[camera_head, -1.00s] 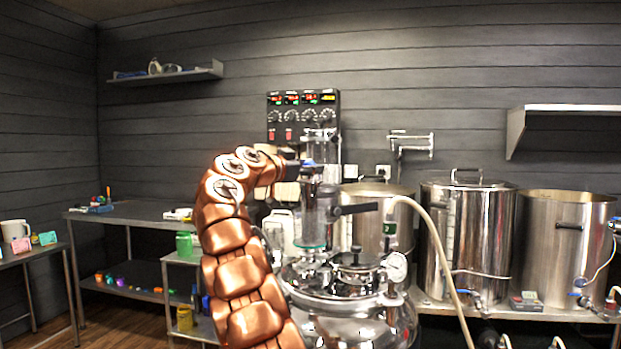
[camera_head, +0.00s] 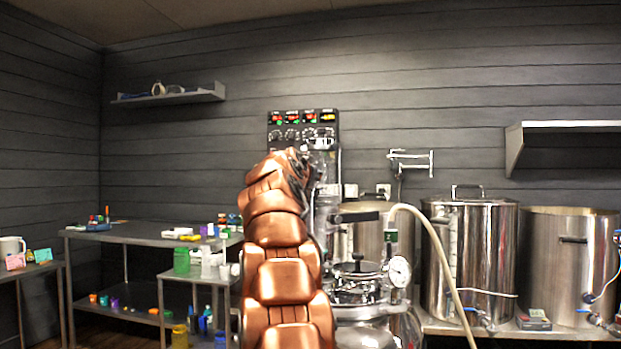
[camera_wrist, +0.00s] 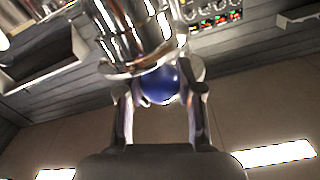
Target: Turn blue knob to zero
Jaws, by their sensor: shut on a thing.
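The blue knob (camera_wrist: 160,84) shows in the wrist view as a round, glossy blue part. It sits at the lower end of a shiny metal and glass fitting (camera_wrist: 135,35). My gripper (camera_wrist: 160,95) is shut on the knob, with one finger on each side of it. In the head view my copper arm rises in front of the glass and metal apparatus (camera_head: 362,285). The arm hides the knob and my fingertips there. No zero mark is readable on or around the knob.
A control panel (camera_head: 302,118) with lit displays is on the wall behind the arm. Steel kettles (camera_head: 470,240) stand to the right, with a hose (camera_head: 440,255) in front. A steel table (camera_head: 140,233) and a small stand with bottles are to the left.

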